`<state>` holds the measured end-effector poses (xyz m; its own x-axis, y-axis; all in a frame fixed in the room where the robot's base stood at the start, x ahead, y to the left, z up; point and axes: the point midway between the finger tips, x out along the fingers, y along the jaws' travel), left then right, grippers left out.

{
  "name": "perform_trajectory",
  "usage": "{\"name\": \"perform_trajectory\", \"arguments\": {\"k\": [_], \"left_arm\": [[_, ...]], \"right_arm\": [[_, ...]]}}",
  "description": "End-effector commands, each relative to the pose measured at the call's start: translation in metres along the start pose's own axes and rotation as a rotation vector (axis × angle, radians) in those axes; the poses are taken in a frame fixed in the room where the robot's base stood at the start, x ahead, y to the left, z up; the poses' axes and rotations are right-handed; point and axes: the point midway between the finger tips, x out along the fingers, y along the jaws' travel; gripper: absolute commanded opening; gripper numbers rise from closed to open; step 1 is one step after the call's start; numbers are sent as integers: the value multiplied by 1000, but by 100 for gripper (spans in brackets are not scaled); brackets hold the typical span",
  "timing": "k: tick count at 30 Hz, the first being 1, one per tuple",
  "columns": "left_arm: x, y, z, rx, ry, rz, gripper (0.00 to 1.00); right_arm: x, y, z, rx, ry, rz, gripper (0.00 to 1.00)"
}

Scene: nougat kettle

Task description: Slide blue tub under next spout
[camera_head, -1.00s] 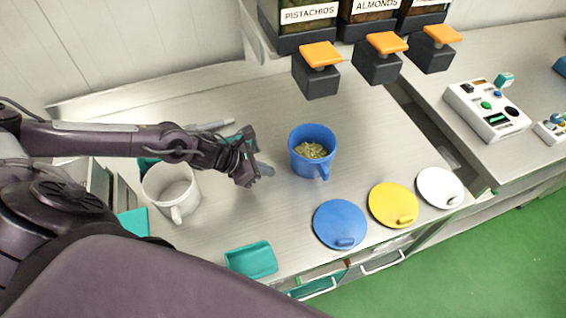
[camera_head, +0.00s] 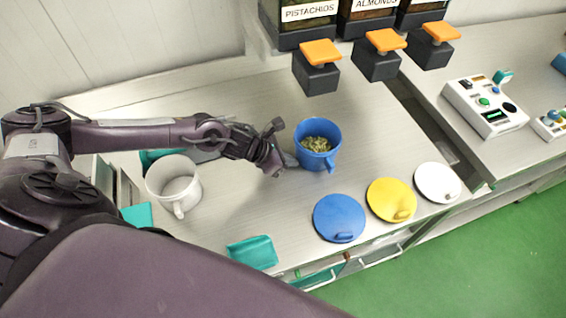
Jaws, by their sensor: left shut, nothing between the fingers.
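The blue tub (camera_head: 330,155) stands upright on the steel counter with pale green bits inside and its handle toward the front. It stands in front of the pistachio dispenser's dark spout (camera_head: 316,75). The almond spout (camera_head: 376,64) is to the right of that one, and a third spout (camera_head: 428,52) is further right. My left gripper (camera_head: 288,161) is shut and empty, low at the left side of the tub. Its fingertips look to be against the tub wall, though the contact is small in the picture. My right gripper is not in view.
A white tub (camera_head: 174,186) stands left, beneath my left forearm. Blue (camera_head: 338,216), yellow (camera_head: 388,197) and white (camera_head: 437,181) lids lie along the front edge near a teal scoop-like piece (camera_head: 252,252). Counter right of the tub is clear. A control box (camera_head: 486,107) stands right.

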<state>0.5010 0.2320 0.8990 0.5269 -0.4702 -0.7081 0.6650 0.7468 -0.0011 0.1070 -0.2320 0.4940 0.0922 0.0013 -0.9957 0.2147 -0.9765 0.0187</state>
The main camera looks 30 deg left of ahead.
Motion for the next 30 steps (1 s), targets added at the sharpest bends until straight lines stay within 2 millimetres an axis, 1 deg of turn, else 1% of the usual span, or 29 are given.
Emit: {"name": "perform_trajectory", "arguments": {"k": [1, 3, 15, 18, 21, 24, 30], "left_arm": [[17, -1, 8, 3, -12, -1, 0], [33, -1, 22, 4, -14, -1, 0], [105, 0, 96, 3, -10, 1, 0], [116, 0, 111, 3, -8, 0, 0], [122, 0, 120, 2, -6, 1, 0], [123, 0, 124, 1, -3, 0, 0], [122, 0, 124, 1, -3, 1, 0]], "right_arm": [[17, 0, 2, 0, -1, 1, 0], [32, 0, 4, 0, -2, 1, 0], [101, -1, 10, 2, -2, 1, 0], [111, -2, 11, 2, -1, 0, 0], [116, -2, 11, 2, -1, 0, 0], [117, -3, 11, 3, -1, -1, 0], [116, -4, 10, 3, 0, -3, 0]]}}
